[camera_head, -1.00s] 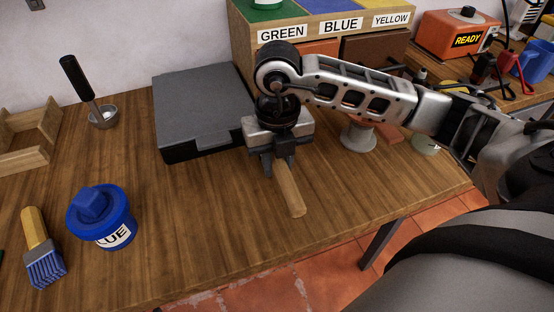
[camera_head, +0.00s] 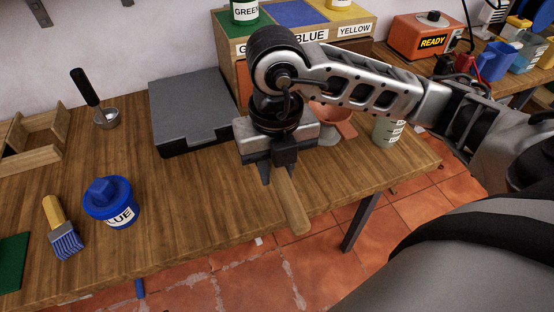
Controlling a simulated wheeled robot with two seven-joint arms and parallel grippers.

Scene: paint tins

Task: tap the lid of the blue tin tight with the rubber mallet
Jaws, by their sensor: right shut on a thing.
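The blue tin (camera_head: 113,204) stands upright on the left part of the wooden table, with its label facing forward. Its blue lid (camera_head: 107,189) is on top and has a raised block as a grip. My right gripper (camera_head: 278,177) is right of the tin, pointing down and shut on a wooden handle, which looks like that of the rubber mallet (camera_head: 292,205). The handle slants down toward the table's front edge; the mallet's head is hidden behind the gripper. My left gripper is out of view.
A brush (camera_head: 62,232) lies just left of the tin. A dark grey flat box (camera_head: 193,110) lies behind. Sorting bins (camera_head: 351,29) stand at the back. The table between tin and gripper is clear.

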